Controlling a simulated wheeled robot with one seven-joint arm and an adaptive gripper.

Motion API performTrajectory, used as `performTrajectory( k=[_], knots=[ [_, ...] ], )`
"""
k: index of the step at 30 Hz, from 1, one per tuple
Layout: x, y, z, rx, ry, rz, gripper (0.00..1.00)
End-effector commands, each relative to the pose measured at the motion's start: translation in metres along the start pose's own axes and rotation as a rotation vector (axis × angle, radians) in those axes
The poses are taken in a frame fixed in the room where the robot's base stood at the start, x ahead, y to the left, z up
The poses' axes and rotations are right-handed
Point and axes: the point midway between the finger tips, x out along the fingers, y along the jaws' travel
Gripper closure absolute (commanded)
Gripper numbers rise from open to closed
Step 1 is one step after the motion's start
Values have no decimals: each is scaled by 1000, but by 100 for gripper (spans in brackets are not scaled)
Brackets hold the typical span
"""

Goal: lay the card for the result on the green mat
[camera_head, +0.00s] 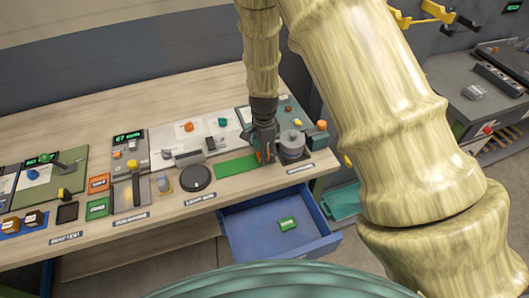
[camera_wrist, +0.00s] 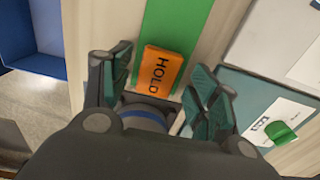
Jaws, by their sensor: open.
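The green mat (camera_head: 237,166) lies on the bench, left of my gripper (camera_head: 266,155) in the head view. In the wrist view the mat (camera_wrist: 180,30) runs up from between the fingers. An orange card marked HOLD (camera_wrist: 162,72) lies over the near end of the mat, face up. My gripper (camera_wrist: 160,88) is open, with its fingers on either side of the card and apart from it. Whether the card touches the mat is hard to tell. Another orange card (camera_head: 98,183) and a green card (camera_head: 97,208) lie at the left of the bench.
An open blue drawer (camera_head: 245,232) below the bench front holds a green card (camera_head: 288,224). A grey round device (camera_head: 292,145) stands right beside my gripper. A black disc (camera_head: 196,178) lies left of the mat. Instruments line the bench behind.

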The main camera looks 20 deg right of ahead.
Motion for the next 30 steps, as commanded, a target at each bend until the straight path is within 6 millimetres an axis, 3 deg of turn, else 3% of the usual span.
performTrajectory(
  k=[21,30],
  knots=[
    [-84,0,0,-1,1,-2,39],
    [-108,0,0,0,0,-1,39]
  ],
)
